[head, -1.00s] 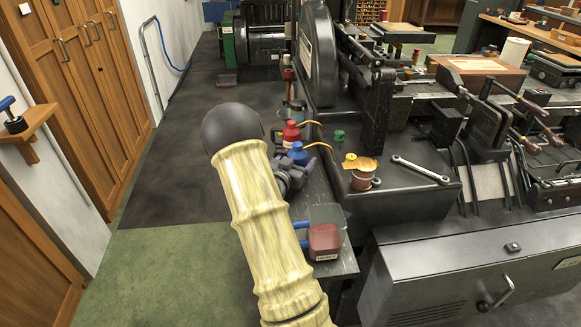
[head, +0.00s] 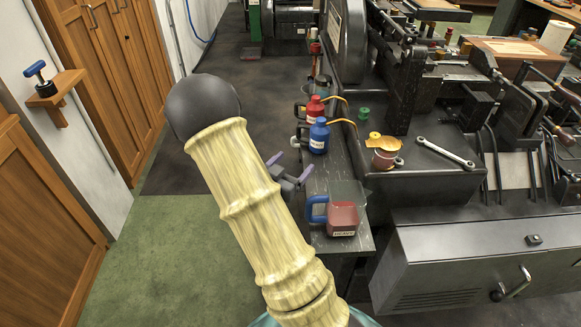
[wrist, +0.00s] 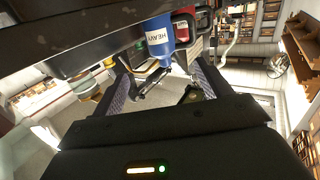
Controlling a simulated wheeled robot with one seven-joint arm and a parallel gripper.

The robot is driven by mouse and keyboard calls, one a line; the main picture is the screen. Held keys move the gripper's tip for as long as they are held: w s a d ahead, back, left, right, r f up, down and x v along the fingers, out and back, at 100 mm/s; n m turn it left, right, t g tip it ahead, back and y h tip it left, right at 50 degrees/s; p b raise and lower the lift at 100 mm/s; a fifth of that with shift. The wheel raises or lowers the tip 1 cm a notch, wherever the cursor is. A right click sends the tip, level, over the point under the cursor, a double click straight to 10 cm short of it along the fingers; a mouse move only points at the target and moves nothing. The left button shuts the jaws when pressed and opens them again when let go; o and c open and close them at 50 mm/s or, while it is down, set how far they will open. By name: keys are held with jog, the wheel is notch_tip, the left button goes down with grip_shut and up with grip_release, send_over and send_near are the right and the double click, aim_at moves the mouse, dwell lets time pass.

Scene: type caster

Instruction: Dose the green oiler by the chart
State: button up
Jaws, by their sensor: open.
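A small green piece (head: 364,112) stands on the machine bed; I cannot tell whether it is part of the green oiler, and no whole green oiler is clear. A blue oiler (head: 319,136) and a red oiler (head: 314,111) stand upright on the narrow grey bench, with orange spouts pointing right. A clear jug with red liquid (head: 342,216) and a blue handle sits at the bench's near end. My gripper (head: 288,165) is open and empty at the bench's left edge, nearer than the blue oiler. The wrist view shows the blue oiler (wrist: 160,38), labelled HEAVY, beyond the open fingers. No chart is legible.
A tin with an orange top (head: 384,150) and a wrench (head: 445,152) lie on the dark machine bed right of the bench. Wooden cabinets (head: 115,75) and a small shelf with a blue-handled tool (head: 55,88) line the left wall. The floor between is clear.

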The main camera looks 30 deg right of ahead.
jog(key=shift+s+a, duration=0.15)
jog(key=shift+a, duration=0.25)
jog(key=w+a+f+n+t+y, duration=0.15)
jog(key=a+n+y, duration=0.45)
jog(key=a+y, duration=0.65)
jog(key=s+a+r+n+g+y, duration=0.1)
jog(key=s+a+n+g, duration=0.2)
jog(key=s, duration=0.3)
jog(key=s+a+n+g+y, duration=0.2)
jog(key=s+a+n+g, duration=0.1)
jog(key=s, duration=0.4)
jog(key=shift+a+r+n, duration=0.4)
jog(key=shift+a+n, duration=0.1)
